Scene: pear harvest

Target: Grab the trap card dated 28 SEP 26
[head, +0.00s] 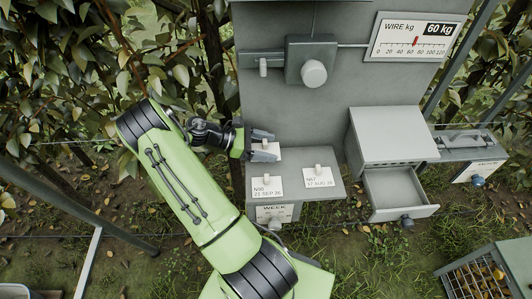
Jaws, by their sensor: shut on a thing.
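My gripper (264,146) is shut on a white trap card (267,155) at the back left of a small grey shelf (325,187). The jaws cover most of this card, and its date cannot be read. I cannot tell whether it still touches the shelf. Two other white cards with small upright grips lie on the shelf. The front left card (266,187) appears to read N98, 21 SEP 26. The right card (318,177) appears to read N47 with an AUG 26 date.
A grey panel (300,105) with a knob and a WIRE kg gauge (416,38) stands behind the shelf. To the right are an open drawer (397,190) under a grey box and a handled case (467,146). A crate (485,274) stands lower right. Foliage crowds the left.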

